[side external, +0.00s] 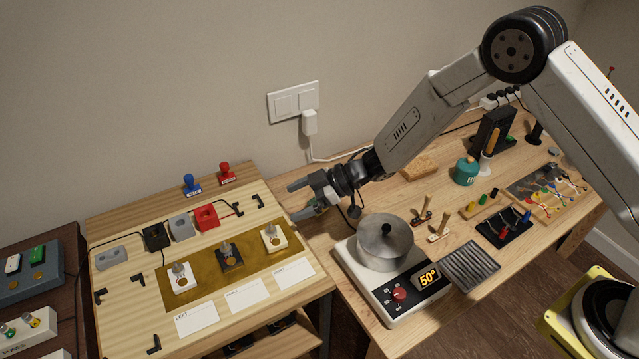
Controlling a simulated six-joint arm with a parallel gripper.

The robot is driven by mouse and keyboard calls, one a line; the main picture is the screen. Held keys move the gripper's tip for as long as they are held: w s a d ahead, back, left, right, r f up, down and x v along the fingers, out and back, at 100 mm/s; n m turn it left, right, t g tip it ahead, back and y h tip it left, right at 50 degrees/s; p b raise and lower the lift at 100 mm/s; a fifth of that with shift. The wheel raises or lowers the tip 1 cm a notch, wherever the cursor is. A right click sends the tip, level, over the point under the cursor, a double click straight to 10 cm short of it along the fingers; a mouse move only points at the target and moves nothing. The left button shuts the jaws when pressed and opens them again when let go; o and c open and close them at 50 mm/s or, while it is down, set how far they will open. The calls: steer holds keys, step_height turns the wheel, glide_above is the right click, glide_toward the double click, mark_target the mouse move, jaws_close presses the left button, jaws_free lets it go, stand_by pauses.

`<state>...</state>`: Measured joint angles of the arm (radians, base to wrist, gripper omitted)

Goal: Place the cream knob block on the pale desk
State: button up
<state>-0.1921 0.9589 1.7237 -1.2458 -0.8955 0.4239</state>
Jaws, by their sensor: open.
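The cream knob block (274,238) sits upright at the right end of a gold-brown strip (205,262), with a small metal knob on top. The strip lies on the pale desk (120,325) at the left. A similar whitish block (180,279) and a black block (230,259) stand on the same strip. My gripper (291,202) is open and empty, its fingers pointing left above the right edge of the pale desk. It is above and to the right of the cream block in the picture, apart from it.
A metal pot (384,241) on a heater (382,306) stands below and right of my gripper. Red (206,217), grey (181,227) and black (155,237) boxes line the desk behind the strip. White labels (197,319) lie in front. Bare desk shows at the front left.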

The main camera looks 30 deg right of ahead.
steer(key=s+d+r+m+t+h, duration=0.15)
steer(key=d+r+m+h, duration=0.25)
steer(key=d, duration=0.4)
steer(key=s+d+r+m+t+h, duration=0.1)
steer(key=d+r+m+t+h, duration=0.15)
steer(key=d+m+h, duration=0.4)
steer(key=s+d+r+m+g, duration=0.1)
steer(key=s+d+m+g, duration=0.1)
steer(key=s, duration=0.8)
steer(key=s+d+r+m+g+h, duration=0.1)
steer(key=s+d+g, duration=0.3)
steer(key=s, duration=0.6)
steer(key=d, duration=0.2)
steer(key=shift+d+r+m, duration=0.2)
steer(key=shift+d+m, duration=0.15)
steer(key=w+a+f+n+y, duration=0.1)
steer(key=w+a+n+y, duration=0.1)
steer(key=w+a+n, duration=0.7)
steer(key=w+a+f+n, duration=0.1)
steer(key=w+a+n, duration=0.1)
steer(key=a, duration=0.4)
steer(key=w+a+f+n+g+y, duration=0.1)
steer(key=w+a+f+n, duration=0.1)
steer(key=w+a, duration=0.3)
steer(key=w+a+f+n+y, duration=0.1)
steer(key=w+a+f+n, duration=0.1)
steer(key=a, duration=0.5)
steer(key=shift+w+a+g, duration=0.25)
steer(key=shift+w+g, duration=0.15)
steer(key=shift+w, duration=0.45)
